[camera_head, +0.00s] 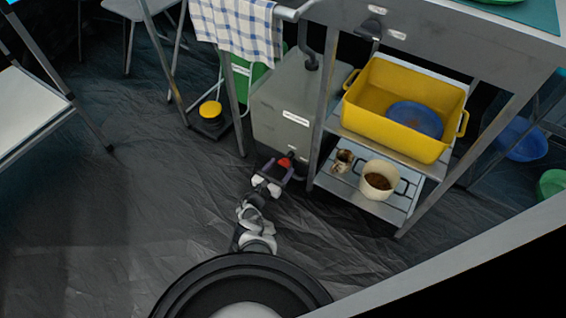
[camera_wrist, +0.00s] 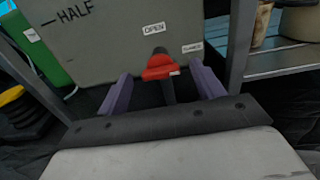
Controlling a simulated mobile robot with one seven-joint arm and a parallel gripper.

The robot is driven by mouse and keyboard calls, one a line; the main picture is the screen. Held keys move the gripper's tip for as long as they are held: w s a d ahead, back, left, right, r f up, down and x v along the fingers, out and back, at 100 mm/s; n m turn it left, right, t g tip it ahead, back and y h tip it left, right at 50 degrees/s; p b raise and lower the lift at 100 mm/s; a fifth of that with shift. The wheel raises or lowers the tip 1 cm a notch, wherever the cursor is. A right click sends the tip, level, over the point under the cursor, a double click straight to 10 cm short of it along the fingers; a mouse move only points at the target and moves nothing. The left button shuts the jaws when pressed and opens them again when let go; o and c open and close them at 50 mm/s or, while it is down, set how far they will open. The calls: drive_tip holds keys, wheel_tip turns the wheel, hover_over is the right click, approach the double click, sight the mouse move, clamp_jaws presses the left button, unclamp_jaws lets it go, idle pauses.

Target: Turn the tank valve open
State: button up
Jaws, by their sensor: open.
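The grey tank (camera_head: 283,110) stands on the floor under the left part of the steel counter. Its red valve handle (camera_head: 285,162) is low on its front. In the wrist view the red valve (camera_wrist: 160,68) sits between my gripper's two purple fingers, with a label reading OPEN (camera_wrist: 154,28) above it and a smaller, blurred label (camera_wrist: 192,48) to its right. My gripper (camera_wrist: 160,92) is open, one finger on each side of the valve, with gaps showing. In the head view my gripper (camera_head: 277,172) is right at the tank's front.
A steel table leg (camera_wrist: 240,45) stands close to my gripper's right. A lower shelf (camera_head: 385,200) holds a pot (camera_head: 379,180) and a small metal jug (camera_head: 343,160). A yellow-topped item (camera_head: 210,110) stands left of the tank. The dark floor at left is clear.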

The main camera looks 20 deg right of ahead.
drive_tip(key=shift+w+d, duration=0.2)
drive_tip(key=shift+d, duration=0.05)
drive_tip(key=c, duration=1)
